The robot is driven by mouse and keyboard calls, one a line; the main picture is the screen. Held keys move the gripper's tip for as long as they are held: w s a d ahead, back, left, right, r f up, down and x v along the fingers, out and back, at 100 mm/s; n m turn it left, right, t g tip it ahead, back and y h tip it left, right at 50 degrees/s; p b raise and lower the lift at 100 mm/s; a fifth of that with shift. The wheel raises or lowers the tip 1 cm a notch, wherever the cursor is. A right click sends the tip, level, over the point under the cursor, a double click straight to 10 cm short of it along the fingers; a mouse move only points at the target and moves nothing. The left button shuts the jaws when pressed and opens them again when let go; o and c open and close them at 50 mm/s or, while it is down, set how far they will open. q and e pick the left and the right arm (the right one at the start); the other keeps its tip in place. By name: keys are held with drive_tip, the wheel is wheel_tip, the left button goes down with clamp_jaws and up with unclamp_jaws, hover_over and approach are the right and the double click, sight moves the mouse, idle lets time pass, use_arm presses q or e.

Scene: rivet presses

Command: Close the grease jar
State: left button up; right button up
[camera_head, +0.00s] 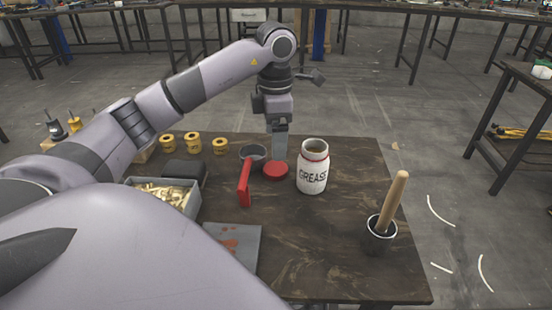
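The white grease jar (312,173) stands upright on the dark table, with "GREASE" lettering and a red line near its neck. Its mouth is uncovered and shows a brownish inside. A round red lid (275,171) is just left of the jar, at table level. My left gripper (280,158) points straight down, with its fingertips at the back edge of the lid. I see the fingers edge-on, so I cannot tell whether they grip the lid. My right gripper is not in view.
Left of the lid are a dark round cup (253,152) and a red-handled tool (244,184). A box of brass parts (188,196), yellow spools (193,142) and a grey plate (245,241) lie further left. A black pot (380,235) holds a wooden handle at right.

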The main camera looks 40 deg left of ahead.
sight(277, 168)
use_arm(q)
drive_tip(key=shift+f, duration=0.95)
drive_tip(key=shift+d+f, duration=0.15)
drive_tip(key=shift+f, duration=1.2)
drive_tip(key=shift+d+f, duration=0.15)
drive_tip(key=shift+f, duration=1.15)
drive_tip(key=shift+c, duration=0.4)
drive_tip(key=c, duration=1)
